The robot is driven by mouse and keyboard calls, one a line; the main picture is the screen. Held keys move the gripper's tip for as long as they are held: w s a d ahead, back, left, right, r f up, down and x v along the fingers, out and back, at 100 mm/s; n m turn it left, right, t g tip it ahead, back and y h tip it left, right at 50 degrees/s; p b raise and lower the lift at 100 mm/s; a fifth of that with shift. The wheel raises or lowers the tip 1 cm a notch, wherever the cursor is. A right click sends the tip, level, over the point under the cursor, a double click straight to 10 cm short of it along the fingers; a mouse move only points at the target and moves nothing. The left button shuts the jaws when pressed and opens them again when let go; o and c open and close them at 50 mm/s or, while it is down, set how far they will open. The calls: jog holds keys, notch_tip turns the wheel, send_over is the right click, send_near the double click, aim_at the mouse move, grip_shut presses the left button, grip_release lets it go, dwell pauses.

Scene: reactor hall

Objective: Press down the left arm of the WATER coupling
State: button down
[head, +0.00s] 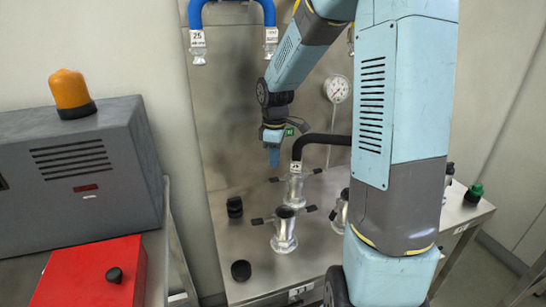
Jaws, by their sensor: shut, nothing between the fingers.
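My gripper (274,162) points down with its blue fingers together and nothing between them. In the picture it is just above the left arm (275,180) of the rear metal coupling (294,188), with a small gap. That coupling has a black hose (322,139) plugged into its top. Its right arm (316,171) also sticks out sideways. A second coupling (284,235) stands in front with an open top and both dark arms out. A third coupling (339,214) is partly hidden behind my arm. I cannot read which coupling is marked WATER.
A steel bench carries the couplings, two black caps (235,206) (241,270) and a green-topped fitting (474,192). A gauge (337,89) and blue hose (232,5) are on the back panel. A grey box (75,180) with an orange lamp (70,92) and a red box (92,275) stand left.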

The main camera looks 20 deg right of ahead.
aim_at(274, 179)
jog(key=shift+f, duration=3.85)
jog(key=shift+d+f, duration=0.25)
jog(key=shift+f, duration=0.95)
jog(key=shift+a+r, duration=0.6)
jog(key=shift+r, duration=2.95)
